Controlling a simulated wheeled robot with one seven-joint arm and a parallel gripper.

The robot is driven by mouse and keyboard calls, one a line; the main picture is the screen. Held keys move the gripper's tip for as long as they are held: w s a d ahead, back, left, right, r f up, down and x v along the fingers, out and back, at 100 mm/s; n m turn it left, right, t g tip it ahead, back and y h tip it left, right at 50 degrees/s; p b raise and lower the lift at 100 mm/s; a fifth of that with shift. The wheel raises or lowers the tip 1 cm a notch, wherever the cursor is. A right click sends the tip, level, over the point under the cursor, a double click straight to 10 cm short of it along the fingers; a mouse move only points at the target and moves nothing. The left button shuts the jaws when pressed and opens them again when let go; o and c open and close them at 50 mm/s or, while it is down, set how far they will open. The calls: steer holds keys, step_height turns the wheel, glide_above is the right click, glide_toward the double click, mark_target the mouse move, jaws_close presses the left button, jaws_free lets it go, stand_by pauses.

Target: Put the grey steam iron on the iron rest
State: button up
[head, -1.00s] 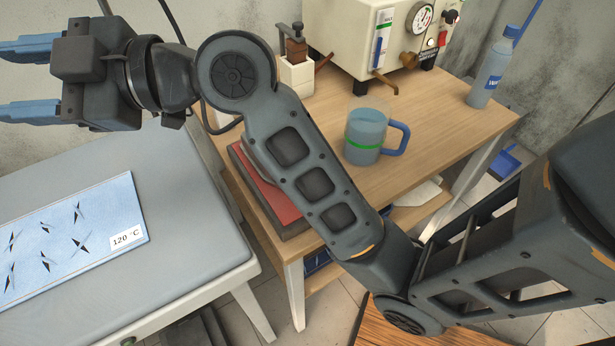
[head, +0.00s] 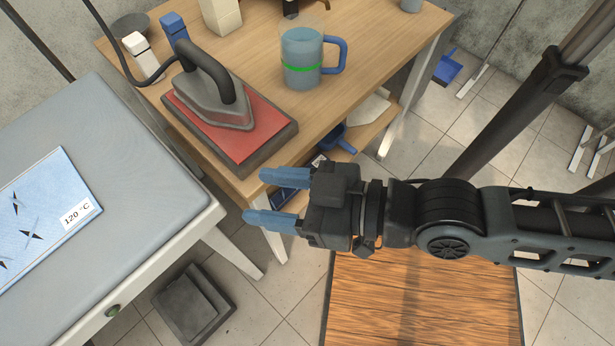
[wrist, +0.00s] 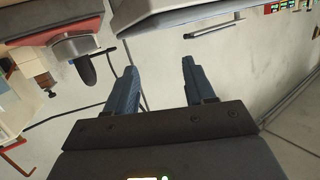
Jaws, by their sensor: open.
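The grey steam iron (head: 212,98) lies sole down on the red pad of the iron rest (head: 245,143), its black handle up. The rest lies on the wooden table's front left part. My gripper (head: 260,197) is open and empty, off the table's front edge, apart from the iron and lower right of it in the head view. In the wrist view my gripper (wrist: 158,72) has nothing between its fingers. The iron (wrist: 75,48) shows there at upper left, with part of the rest (wrist: 45,22) at the top edge.
The pressing table (head: 125,150) with a blue cloth (head: 45,215) marked 120 °C stands at left. A jug (head: 300,55) and small bottles (head: 174,30) stand on the wooden table (head: 365,50). A pedal (head: 195,305) is on the floor. The iron's cable runs up left.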

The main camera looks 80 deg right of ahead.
steer(key=s+d+n+y, duration=0.1)
steer(key=s+d, duration=0.1)
steer(key=s, duration=0.5)
steer(key=shift+s+r+n+g, duration=0.3)
steer(key=shift+r, duration=0.05)
steer(key=shift+d, duration=0.1)
steer(key=shift+c, duration=0.5)
